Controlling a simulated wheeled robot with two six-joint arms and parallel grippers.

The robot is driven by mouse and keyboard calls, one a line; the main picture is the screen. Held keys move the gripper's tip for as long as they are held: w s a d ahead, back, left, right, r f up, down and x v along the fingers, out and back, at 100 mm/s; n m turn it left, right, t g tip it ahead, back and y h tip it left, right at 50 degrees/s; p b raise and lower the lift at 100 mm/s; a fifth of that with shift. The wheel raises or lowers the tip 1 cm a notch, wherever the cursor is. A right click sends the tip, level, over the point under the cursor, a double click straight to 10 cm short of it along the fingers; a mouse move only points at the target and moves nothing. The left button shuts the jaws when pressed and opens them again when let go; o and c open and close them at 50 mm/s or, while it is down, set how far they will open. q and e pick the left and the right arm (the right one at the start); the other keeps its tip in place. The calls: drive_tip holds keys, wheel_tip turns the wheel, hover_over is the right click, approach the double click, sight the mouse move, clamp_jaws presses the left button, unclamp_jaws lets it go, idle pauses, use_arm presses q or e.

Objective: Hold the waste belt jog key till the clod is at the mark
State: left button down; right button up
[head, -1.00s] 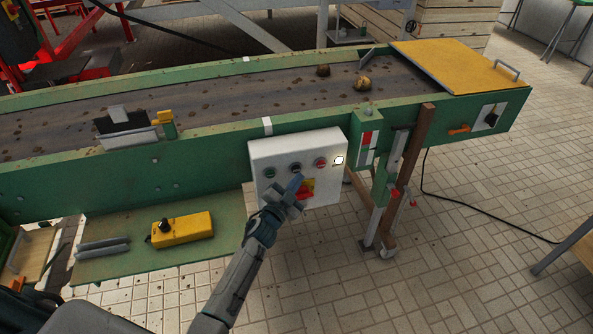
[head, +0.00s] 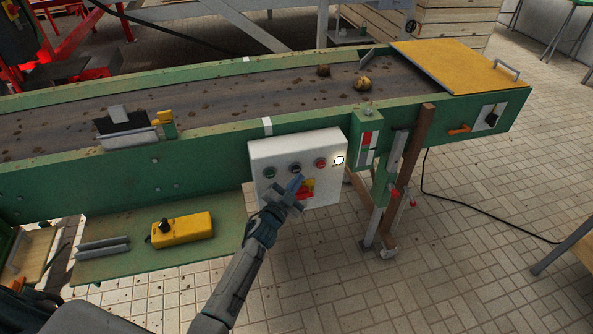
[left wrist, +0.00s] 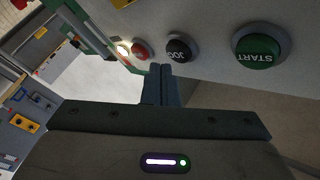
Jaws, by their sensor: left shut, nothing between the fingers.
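The white control box (head: 262,153) hangs on the near side of the belt (head: 225,97). Its black jog key (head: 295,168) reads JOG in the left wrist view (left wrist: 180,50). My left gripper (head: 297,181) is shut and empty, its tips just below the key; the wrist view shows the fingertips (left wrist: 160,70) beside it, and I cannot tell whether they touch. A dark brown lump, seemingly the clod (head: 323,71), lies on the belt left of a paler, potato-like lump (head: 363,84). White marks sit on the near rail (head: 267,126) and far rail (head: 246,59). My right gripper is out of view.
The box also has a green start button (head: 269,172), a red button (head: 320,163), a lit white lamp (head: 339,160) and a red-yellow switch (head: 308,188). A yellow pendant box (head: 185,228) lies on the shelf below. A yellow cover (head: 455,65) closes the belt's right end.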

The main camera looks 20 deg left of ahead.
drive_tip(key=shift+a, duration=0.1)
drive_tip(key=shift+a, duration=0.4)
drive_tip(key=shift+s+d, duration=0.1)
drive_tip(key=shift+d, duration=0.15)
use_arm(q)
drive_tip(key=shift+w+a, duration=0.25)
drive_tip(key=shift+w, duration=0.1)
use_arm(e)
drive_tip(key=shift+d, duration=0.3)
use_arm(q)
drive_tip(key=shift+w, duration=0.1)
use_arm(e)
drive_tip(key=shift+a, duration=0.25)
